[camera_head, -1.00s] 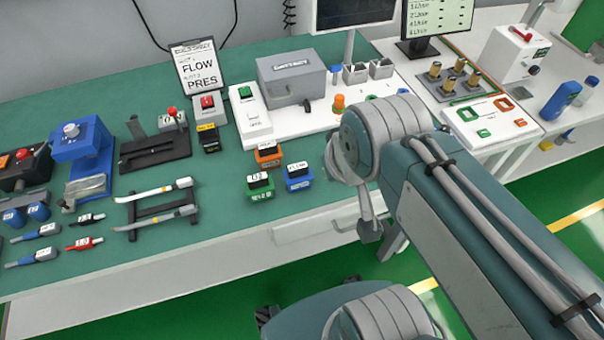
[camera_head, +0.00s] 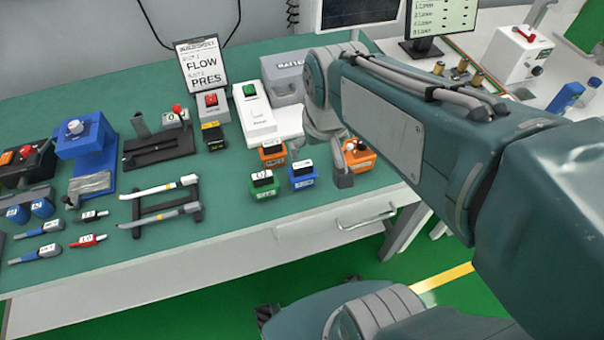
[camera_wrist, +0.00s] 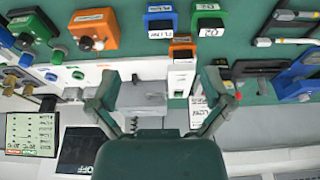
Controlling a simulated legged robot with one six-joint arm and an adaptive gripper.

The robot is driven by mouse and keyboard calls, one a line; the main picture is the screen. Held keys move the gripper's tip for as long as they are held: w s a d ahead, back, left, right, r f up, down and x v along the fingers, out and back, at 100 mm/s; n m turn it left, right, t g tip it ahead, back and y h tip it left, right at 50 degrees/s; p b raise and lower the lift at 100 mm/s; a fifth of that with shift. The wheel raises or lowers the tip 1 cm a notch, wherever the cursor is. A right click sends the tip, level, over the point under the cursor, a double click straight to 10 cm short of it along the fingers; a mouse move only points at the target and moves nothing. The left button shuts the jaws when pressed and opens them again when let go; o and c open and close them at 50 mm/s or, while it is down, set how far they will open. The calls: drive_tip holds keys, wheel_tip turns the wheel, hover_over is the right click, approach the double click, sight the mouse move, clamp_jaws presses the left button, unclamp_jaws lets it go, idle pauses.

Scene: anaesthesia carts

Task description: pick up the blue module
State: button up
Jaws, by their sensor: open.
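The blue module (camera_head: 303,176) is a small blue block with a dark top and a white label. It stands upright on the green mat near the table's front edge. It also shows in the wrist view (camera_wrist: 160,18) at the top middle. My gripper (camera_wrist: 159,80) has its two fingers spread wide with nothing between them. In the head view my gripper (camera_head: 340,168) hangs just right of the blue module, partly hidden by my wrist. I cannot tell its exact gap to the module.
A green module (camera_head: 264,184) stands close left of the blue one, and a small orange module (camera_head: 271,153) behind it. A larger orange box (camera_head: 362,154) with a knob stands to the right. A white unit (camera_head: 254,114) is further back. Mat in front of the modules is clear.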

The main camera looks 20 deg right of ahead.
sight(302, 174)
drive_tip(key=w+f+g, duration=0.1)
drive_tip(key=w+f, duration=0.3)
drive_tip(key=w+f+g, duration=0.2)
drive_tip(key=w+f, duration=0.1)
drive_tip(key=f, duration=0.1)
drive_tip(key=shift+w, duration=0.4)
drive_tip(key=f, duration=1.1)
drive_tip(key=shift+w, duration=0.2)
drive_tip(key=shift+r, duration=0.1)
drive_tip(key=c, duration=0.7)
